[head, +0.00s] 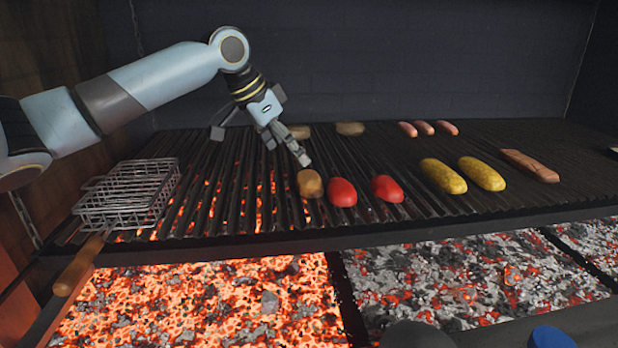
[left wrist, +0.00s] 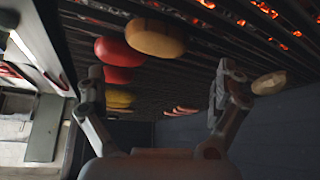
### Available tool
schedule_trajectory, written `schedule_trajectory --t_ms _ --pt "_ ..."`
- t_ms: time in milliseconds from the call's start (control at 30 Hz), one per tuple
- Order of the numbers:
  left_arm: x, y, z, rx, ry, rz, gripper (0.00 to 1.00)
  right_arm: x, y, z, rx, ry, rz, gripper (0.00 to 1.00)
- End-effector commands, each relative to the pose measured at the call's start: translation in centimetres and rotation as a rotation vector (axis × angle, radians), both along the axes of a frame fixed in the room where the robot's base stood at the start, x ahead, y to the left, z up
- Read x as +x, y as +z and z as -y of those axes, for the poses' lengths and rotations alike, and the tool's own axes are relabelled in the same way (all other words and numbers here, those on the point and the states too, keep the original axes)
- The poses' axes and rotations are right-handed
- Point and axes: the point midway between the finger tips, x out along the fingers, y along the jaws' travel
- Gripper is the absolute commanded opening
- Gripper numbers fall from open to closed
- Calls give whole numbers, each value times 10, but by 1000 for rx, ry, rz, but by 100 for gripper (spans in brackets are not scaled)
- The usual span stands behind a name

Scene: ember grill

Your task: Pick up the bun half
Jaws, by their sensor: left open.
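A tan bun half (head: 310,184) lies on the grill grate at the left end of the front row; it also shows in the left wrist view (left wrist: 155,38). Two more tan rounded pieces lie at the back, one (head: 298,131) partly behind my gripper and one (head: 350,128) to its right. My left gripper (head: 287,150) is open and empty, pointing down just behind and above the front bun half. In the left wrist view its fingers (left wrist: 163,75) are wide apart, with nothing between them. My right gripper is not in view.
Two red peppers or tomatoes (head: 342,192) lie right of the bun half, the nearer one close to it. Yellow corn pieces (head: 443,176), a brown slab (head: 529,165) and small sausages (head: 424,128) lie farther right. A wire basket (head: 128,194) stands at the left. Glowing coals (head: 200,300) lie below.

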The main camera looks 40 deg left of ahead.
Motion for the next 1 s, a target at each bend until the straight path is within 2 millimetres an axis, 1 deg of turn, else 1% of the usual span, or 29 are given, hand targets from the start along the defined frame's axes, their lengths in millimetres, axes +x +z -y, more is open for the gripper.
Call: schedule_trajectory --t_ms 33,100,200,333,467,600,700,867,900,1000 --pt "5 -7 3 -7 2 0 100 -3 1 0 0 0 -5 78" --pt "10 -16 4 -5 2 2 100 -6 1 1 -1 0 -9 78" --pt "14 -25 5 -2 0 0 100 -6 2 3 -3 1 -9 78" --pt "19 -34 7 -4 1 -1 100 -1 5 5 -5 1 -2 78" --pt "28 -52 11 -5 1 0 100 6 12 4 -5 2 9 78" --pt "36 -69 12 -2 1 -1 100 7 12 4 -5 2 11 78" --pt "38 -73 12 0 -1 0 100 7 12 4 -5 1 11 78" --pt "38 -74 12 2 0 -1 100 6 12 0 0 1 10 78" --pt "38 -74 12 2 0 -1 97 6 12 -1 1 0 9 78" --pt "38 -73 12 2 0 -1 84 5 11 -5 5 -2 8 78"
